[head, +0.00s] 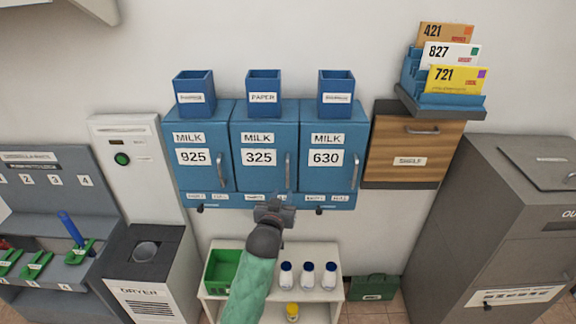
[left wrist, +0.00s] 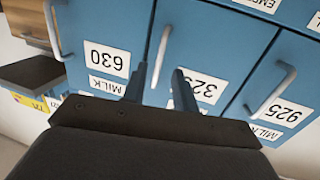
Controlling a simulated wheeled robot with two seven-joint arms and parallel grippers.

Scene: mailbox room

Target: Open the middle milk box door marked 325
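The middle blue milk box door marked 325 (head: 259,178) is closed, between the doors marked 925 and 630. Its vertical grey handle (head: 288,171) is on the door's right side. My left gripper (head: 274,207) is at the lower edge of this box, just below the handle in the head view. In the left wrist view, which is upside down, the two fingers (left wrist: 158,84) are apart, with the 325 handle (left wrist: 160,55) showing between them in the picture. I cannot tell whether they touch it. My right gripper is not in view.
Doors 925 (head: 205,176) and 630 (head: 329,176) flank it, both closed with handles. Open blue bins (head: 264,99) stand on top. Below is a white shelf (head: 328,253) with bottles and a green bin (head: 221,270). A wooden shelf box (head: 408,145) is at right.

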